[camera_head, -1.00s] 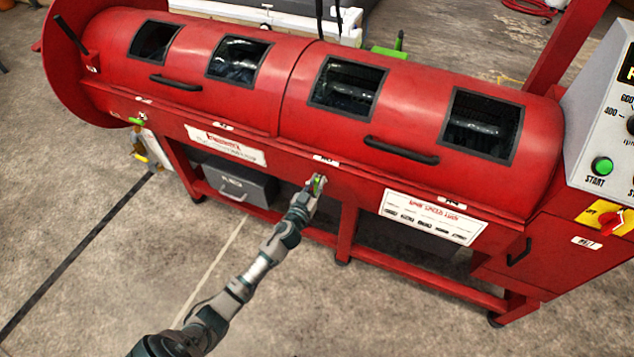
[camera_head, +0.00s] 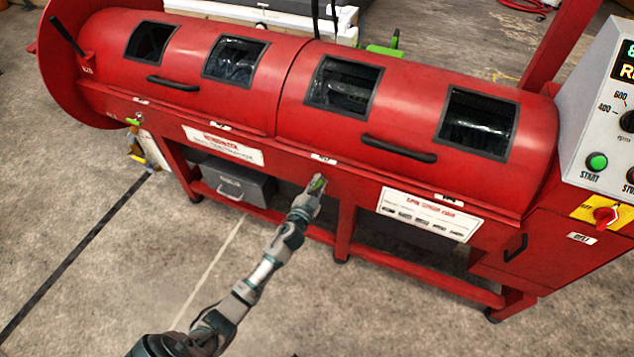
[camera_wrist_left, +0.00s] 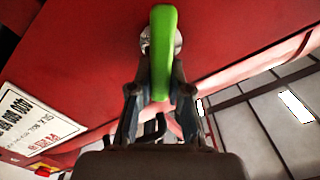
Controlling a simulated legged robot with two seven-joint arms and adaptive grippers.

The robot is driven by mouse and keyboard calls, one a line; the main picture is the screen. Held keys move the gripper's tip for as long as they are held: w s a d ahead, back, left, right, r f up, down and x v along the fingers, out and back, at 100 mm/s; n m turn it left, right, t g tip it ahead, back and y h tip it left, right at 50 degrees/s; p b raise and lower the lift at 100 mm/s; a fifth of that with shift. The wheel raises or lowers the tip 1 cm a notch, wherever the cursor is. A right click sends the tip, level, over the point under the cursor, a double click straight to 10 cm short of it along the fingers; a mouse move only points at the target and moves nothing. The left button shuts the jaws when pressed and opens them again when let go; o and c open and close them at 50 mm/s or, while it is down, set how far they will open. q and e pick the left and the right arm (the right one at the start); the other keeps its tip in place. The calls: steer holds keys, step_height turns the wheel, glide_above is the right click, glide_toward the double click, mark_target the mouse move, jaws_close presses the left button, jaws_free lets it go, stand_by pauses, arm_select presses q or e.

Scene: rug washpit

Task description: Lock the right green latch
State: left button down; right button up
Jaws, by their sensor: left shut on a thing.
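The right green latch (camera_head: 317,184) is on the front of the red machine (camera_head: 360,185), below the seam between the two drum covers. My left gripper (camera_head: 314,189) is at the latch, its arm reaching up from the bottom left. In the left wrist view the green handle (camera_wrist_left: 162,45) stands upright from a round metal pivot, and my left gripper (camera_wrist_left: 160,92) has its fingers on both sides of the handle's lower end, shut on it. Another green latch (camera_head: 134,121) sits at the machine's left end. My right gripper is not in view.
Black bar handles (camera_head: 400,149) stick out from the drum covers above. A control panel with a green start button (camera_head: 597,162) stands at the right. A grey drawer box (camera_head: 232,182) is under the frame. The concrete floor in front is clear.

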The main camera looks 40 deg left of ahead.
arm_select(q)
steer(key=m, duration=0.2)
steer(key=shift+d+f+m, duration=0.3)
steer(key=shift+m, duration=0.1)
steer(key=m, duration=0.2)
steer(key=shift+w+d+f+m, duration=0.1)
steer(key=shift+d+f+m, duration=0.15)
steer(key=shift+m, duration=0.15)
steer(key=shift+d+f+m+b, duration=0.1)
steer(key=shift+f+m+b, duration=0.2)
steer(key=shift+m, duration=1)
steer(key=shift+d+f+m+b, duration=0.15)
steer(key=shift+f+m, duration=0.25)
steer(key=shift+m, duration=0.9)
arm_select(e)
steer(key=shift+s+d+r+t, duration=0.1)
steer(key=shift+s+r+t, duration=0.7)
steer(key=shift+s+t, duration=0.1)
arm_select(q)
steer(key=shift+f, duration=0.1)
steer(key=c, duration=1.1)
jaws_free()
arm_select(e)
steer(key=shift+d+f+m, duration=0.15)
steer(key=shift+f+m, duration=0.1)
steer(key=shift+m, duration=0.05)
arm_select(q)
steer(key=shift+r, duration=0.25)
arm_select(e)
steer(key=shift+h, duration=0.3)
